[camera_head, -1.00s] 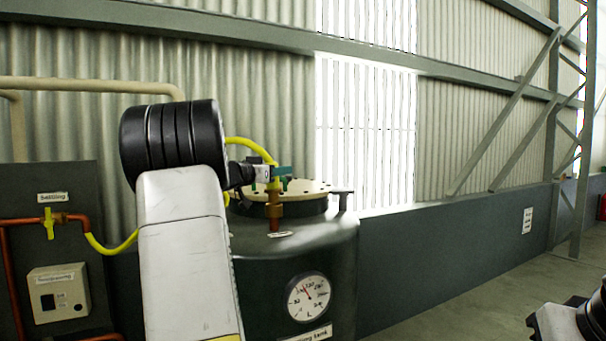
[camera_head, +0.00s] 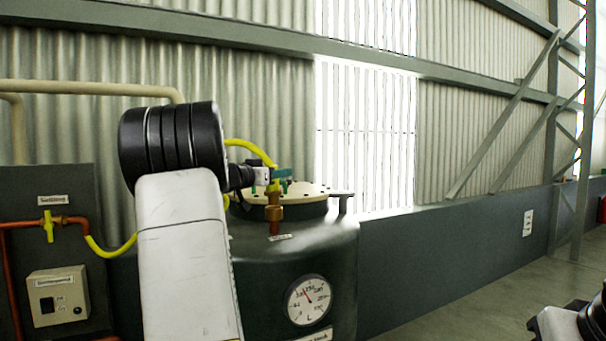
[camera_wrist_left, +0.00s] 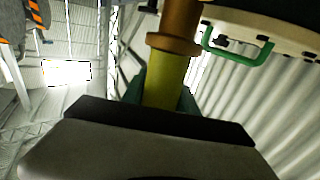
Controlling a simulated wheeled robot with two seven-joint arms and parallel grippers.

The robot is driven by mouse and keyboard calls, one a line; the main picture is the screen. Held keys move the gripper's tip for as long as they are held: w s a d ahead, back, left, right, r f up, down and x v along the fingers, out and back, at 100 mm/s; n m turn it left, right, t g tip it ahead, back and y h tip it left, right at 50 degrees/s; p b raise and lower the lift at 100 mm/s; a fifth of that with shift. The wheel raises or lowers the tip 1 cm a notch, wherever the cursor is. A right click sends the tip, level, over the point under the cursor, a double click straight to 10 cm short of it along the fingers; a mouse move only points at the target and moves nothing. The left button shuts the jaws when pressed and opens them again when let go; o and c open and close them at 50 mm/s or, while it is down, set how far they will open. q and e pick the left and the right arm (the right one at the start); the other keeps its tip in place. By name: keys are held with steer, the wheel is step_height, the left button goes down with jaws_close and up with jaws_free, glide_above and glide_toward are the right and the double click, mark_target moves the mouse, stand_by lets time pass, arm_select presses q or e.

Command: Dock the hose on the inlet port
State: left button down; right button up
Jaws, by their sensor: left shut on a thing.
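My left gripper (camera_head: 280,174) is shut on the yellow end of the hose (camera_head: 251,146), above the tank lid. The hose arcs over from behind my left arm. The hose's end is upright over the brass inlet port (camera_head: 275,213) on the tank. In the left wrist view, the yellow hose end (camera_wrist_left: 165,88) lines up with the brass port (camera_wrist_left: 174,32) and appears to meet its flange, with no clear gap. Green fingers flank the hose end. Whether it is fully seated I cannot tell. My right gripper is not in view; only part of that arm shows at bottom right.
The dark tank (camera_head: 325,255) has a pressure gauge (camera_head: 308,300) and a cream lid (camera_head: 310,198). At left, a dark panel (camera_head: 75,183) carries copper pipe, a yellow valve (camera_head: 49,226) and a switch box (camera_head: 58,296). Floor at right is clear.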

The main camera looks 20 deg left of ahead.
mark_target(278, 183)
arm_select(q)
steer(key=shift+f, duration=0.85)
stand_by(1.1)
steer(key=shift+r, duration=0.5)
steer(key=shift+f, duration=1.25)
stand_by(0.7)
steer(key=c, duration=1.2)
jaws_free()
steer(key=shift+c, duration=0.2)
steer(key=v, duration=1.1)
steer(key=shift+a, duration=0.1)
